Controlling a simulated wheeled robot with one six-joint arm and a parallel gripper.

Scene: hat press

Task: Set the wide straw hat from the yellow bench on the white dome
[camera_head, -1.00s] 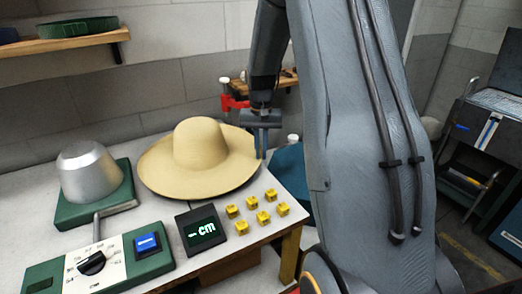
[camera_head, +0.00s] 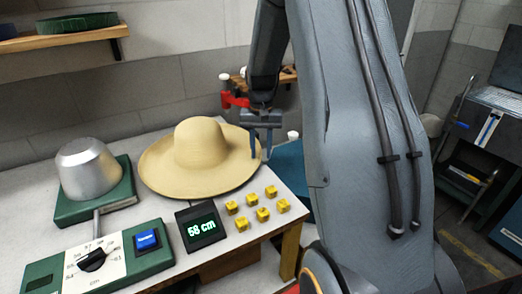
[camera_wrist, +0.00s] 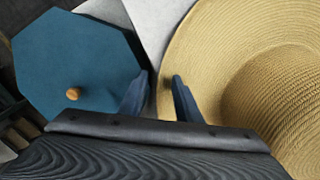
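The wide straw hat (camera_head: 200,145) lies brim down, crown up, on the pale work table; its brim and crown fill the right of the wrist view (camera_wrist: 225,50). A silver-grey metal dome (camera_head: 88,170) stands on a green base to its left. No white dome or yellow bench surface is clear; the table (camera_head: 150,210) has a pale top and yellowish wooden legs. My gripper (camera_head: 262,155) is at the hat's right brim edge, pointing down. In the wrist view its fingers (camera_wrist: 157,82) are apart, the right one over the brim edge. I cannot tell if it touches.
In front are a green control box with a dial (camera_head: 92,260) and blue button (camera_head: 147,240), a display (camera_head: 202,227) reading 58 cm, and several yellow cubes (camera_head: 263,214). A shelf (camera_head: 60,40) hangs behind.

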